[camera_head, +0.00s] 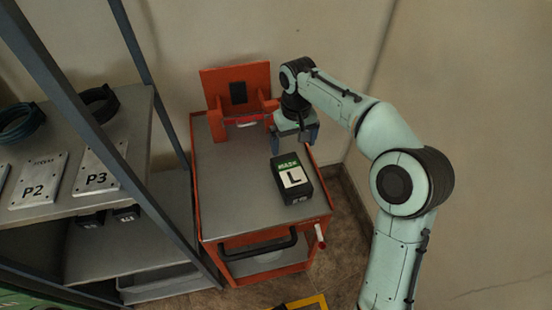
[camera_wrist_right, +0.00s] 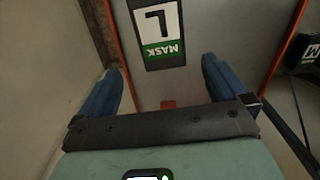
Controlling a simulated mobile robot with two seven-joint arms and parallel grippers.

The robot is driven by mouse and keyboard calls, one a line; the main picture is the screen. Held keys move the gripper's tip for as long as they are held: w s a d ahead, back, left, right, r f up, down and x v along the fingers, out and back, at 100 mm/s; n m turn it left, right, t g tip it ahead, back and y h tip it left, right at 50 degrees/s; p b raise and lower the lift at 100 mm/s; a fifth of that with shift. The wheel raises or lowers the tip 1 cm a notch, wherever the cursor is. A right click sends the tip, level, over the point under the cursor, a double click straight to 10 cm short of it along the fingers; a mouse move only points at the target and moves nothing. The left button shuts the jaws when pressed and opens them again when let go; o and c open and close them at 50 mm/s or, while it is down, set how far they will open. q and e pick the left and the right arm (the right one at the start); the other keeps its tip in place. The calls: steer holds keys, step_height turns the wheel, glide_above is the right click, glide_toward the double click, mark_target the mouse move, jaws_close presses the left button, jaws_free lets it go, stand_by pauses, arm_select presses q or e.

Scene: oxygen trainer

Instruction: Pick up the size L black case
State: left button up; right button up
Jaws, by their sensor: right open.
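The size L black case (camera_head: 292,182) lies on the grey top of the orange cart (camera_head: 236,193), its white L label and green strip facing up. In the right wrist view the case (camera_wrist_right: 158,34) shows upside down at the top, beyond the fingertips. My right gripper (camera_head: 295,136) is open and empty, behind the case and apart from it, near the cart's back right. Its two blue fingers (camera_wrist_right: 162,72) are spread wide in the wrist view, with nothing between them. My left gripper is not in view.
An orange stand (camera_head: 238,88) rises at the cart's back edge. A shelf rack (camera_head: 80,203) stands at the left with plates marked P2 (camera_head: 38,182) and P3 (camera_head: 100,170). Another black case marked M (camera_wrist_right: 304,52) shows at the wrist view's right edge. The cart's left half is clear.

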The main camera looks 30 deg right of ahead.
steer(key=b, duration=0.1)
glide_above(291, 173)
steer(key=f, duration=0.6)
steer(key=shift+w+d+f, duration=0.15)
steer(key=shift+d+f, duration=0.1)
steer(key=shift+f, duration=0.05)
steer(key=shift+w+f, duration=0.15)
steer(key=shift+f, duration=0.35)
steer(key=f, duration=0.3)
steer(key=f+b, duration=0.1)
steer(key=f, duration=0.1)
steer(key=shift+s+a, duration=0.15)
steer(key=shift+s, duration=0.1)
steer(key=shift+c, duration=0.3)
steer(key=c, duration=1)
